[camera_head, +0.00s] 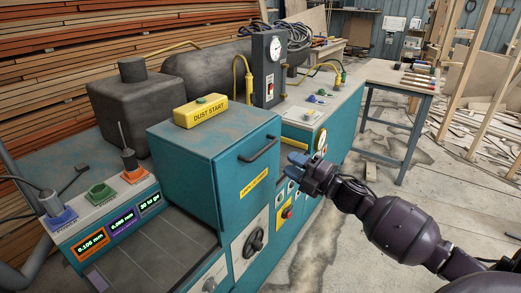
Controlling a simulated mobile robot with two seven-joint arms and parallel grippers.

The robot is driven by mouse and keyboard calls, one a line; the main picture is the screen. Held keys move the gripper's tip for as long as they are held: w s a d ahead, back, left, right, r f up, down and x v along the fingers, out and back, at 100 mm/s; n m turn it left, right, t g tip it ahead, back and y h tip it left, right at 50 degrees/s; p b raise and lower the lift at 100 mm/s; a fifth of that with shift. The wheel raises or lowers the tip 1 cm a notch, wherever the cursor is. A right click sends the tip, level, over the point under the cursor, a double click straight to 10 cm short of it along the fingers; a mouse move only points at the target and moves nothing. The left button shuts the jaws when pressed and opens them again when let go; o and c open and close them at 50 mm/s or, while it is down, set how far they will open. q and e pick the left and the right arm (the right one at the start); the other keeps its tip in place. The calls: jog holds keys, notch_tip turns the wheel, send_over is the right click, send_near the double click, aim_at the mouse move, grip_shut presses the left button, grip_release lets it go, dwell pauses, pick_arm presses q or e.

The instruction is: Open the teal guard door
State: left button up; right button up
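The teal guard door (233,183) is the front face of a teal box on the machine, in the middle of the head view. It has a dark bar handle (261,148) near its top and a yellow label lower down. It looks closed against the box. My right gripper (299,167), with blue fingers, is to the right of the door and handle, with a visible gap between. It is not touching the handle. Its fingers are small and seen at an angle, so I cannot tell how far apart they are. My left gripper is not in view.
A yellow "DUST START" block (200,111) lies on top of the teal box. A panel with lit displays (107,222) is at the lower left. A dark knob (253,241) sits below the door. A workbench (402,76) stands at the back right.

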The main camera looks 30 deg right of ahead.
aim_at(265, 147)
jog(key=x, duration=0.9)
jog(key=shift+w+a+p, duration=0.15)
jog(key=shift+p, duration=0.25)
grip_shut()
